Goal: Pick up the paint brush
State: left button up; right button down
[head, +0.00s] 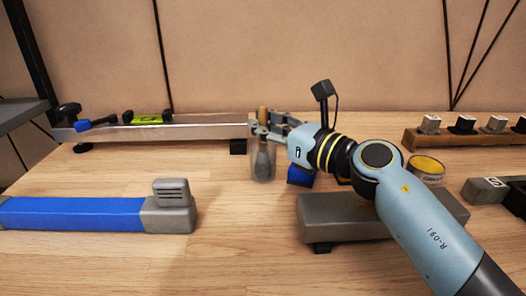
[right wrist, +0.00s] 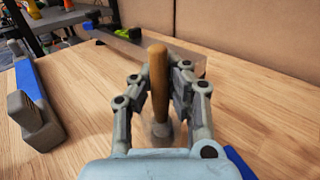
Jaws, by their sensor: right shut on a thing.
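The paint brush has a wooden handle (head: 263,114) pointing up and a grey lower end inside a clear glass jar (head: 262,172). In the right wrist view the brush handle (right wrist: 158,82) stands upright between the fingers. My right gripper (head: 264,130) reaches in from the right and is shut on the brush, above the jar's lower part. It also shows in the right wrist view (right wrist: 160,88), one finger on each side of the handle. The brush's lower tip is partly hidden. My left gripper is not in view.
A long metal bar (head: 200,131) lies behind the jar with a green level (head: 146,118) on it. A blue bar with a grey end (head: 80,213) lies at front left. A grey block (head: 330,222), a yellow-topped tin (head: 427,168) and a wooden rack (head: 460,140) are at right.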

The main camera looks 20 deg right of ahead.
dwell(0.8)
notch_tip(320, 180, up, 10)
jog(key=p, duration=0.4)
jog(key=shift+p, duration=0.3)
